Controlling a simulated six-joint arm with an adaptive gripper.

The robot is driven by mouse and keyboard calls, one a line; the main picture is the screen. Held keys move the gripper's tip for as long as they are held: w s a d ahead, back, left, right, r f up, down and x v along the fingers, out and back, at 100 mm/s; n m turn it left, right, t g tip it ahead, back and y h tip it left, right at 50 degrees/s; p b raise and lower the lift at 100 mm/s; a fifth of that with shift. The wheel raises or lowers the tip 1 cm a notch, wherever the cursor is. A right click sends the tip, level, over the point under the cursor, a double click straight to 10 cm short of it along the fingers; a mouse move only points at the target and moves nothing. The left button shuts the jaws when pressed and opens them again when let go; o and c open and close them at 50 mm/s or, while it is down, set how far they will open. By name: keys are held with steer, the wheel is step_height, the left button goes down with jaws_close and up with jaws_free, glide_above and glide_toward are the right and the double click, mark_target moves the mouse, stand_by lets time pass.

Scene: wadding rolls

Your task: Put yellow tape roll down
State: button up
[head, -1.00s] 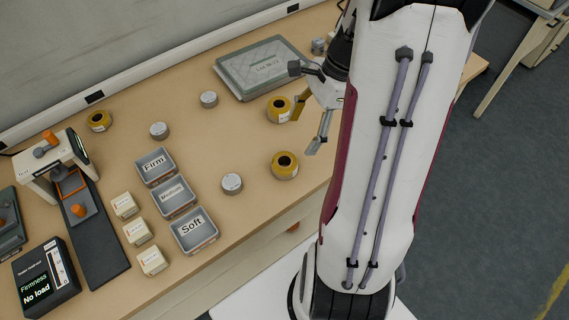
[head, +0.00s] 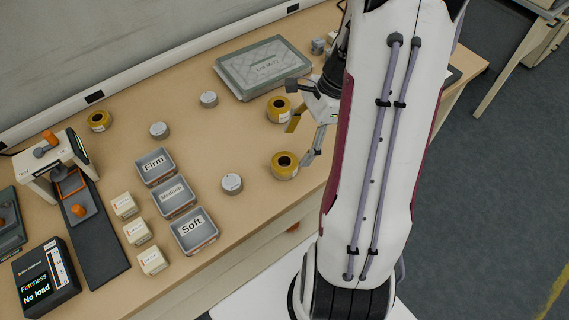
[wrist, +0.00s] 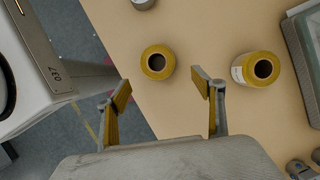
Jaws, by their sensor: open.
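Three yellow tape rolls lie flat on the table. One roll (head: 285,174) is near the table's front edge, just left of my gripper (head: 301,142). A second roll (head: 271,109) is behind it, near the grey case. The third roll (head: 99,121) is at the far left. In the wrist view my gripper (wrist: 161,88) is open and empty. The front roll (wrist: 157,77) stands just beyond the fingertips, between their lines and apart from both. The second roll (wrist: 243,70), with a white label, is right of the right finger.
The grey lidded case (head: 263,67) lies behind the rolls. Several grey rolls (head: 232,184) are spread on the table. A tester (head: 51,165) and readout (head: 46,280) are further left.

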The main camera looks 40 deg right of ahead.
mark_target(285, 161)
steer(key=shift+x, duration=1.3)
steer(key=shift+a, duration=0.1)
steer(key=shift+w+a+f, duration=0.1)
steer(key=shift+a+f, duration=0.5)
steer(key=shift+f, duration=0.25)
steer(key=shift+w+a+f, duration=0.1)
steer(key=shift+a+f, duration=0.55)
steer(key=shift+f, duration=0.2)
steer(key=shift+w+a+f, duration=0.1)
steer(key=shift+a+f, duration=0.05)
steer(key=shift+f, duration=0.35)
steer(key=c, duration=1.3)
steer(key=shift+r, duration=0.15)
steer(key=shift+r, duration=4.9)
